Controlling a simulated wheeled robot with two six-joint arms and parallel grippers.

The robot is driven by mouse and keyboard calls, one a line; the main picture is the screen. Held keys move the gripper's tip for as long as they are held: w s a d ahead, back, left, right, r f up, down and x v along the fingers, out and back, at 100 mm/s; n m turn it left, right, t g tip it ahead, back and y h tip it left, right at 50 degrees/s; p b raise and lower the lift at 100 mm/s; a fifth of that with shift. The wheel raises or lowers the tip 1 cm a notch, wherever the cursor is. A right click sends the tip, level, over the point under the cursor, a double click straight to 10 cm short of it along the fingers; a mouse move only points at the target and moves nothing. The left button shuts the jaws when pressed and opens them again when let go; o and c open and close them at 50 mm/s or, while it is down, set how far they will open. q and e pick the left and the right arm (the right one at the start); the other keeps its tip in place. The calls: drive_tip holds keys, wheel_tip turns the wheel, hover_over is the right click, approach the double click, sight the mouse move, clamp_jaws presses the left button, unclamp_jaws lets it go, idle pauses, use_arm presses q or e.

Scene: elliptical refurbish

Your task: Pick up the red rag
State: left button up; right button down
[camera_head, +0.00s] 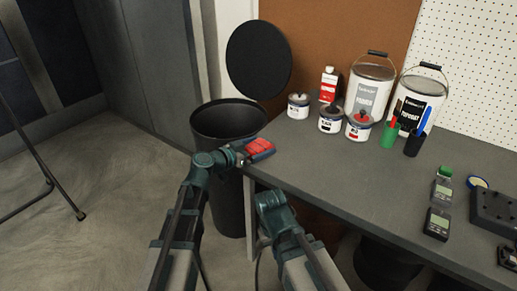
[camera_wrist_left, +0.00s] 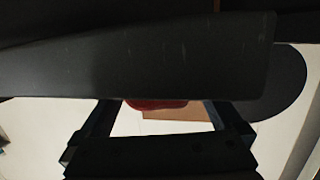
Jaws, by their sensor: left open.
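The red rag (camera_head: 258,146) lies at the near left corner of the grey workbench, as a small folded red patch. My left gripper (camera_head: 243,154) is at that corner, right at the rag's left side, and partly covers it. In the left wrist view, my left gripper (camera_wrist_left: 160,118) has its two fingers spread apart. A strip of the red rag (camera_wrist_left: 155,104) shows between them, partly hidden behind a dark slab. I cannot tell whether the fingers touch the rag.
The workbench (camera_head: 330,180) has a clear stretch beside the rag. Paint cans (camera_head: 330,119), buckets (camera_head: 371,85) and cups (camera_head: 390,134) stand toward its back. Meters (camera_head: 438,223) lie at the right. A black bin (camera_head: 229,120) stands left of the bench, close behind my left arm.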

use_arm(q)
drive_tip(key=c, duration=1.1)
drive_tip(key=shift+c, duration=0.2)
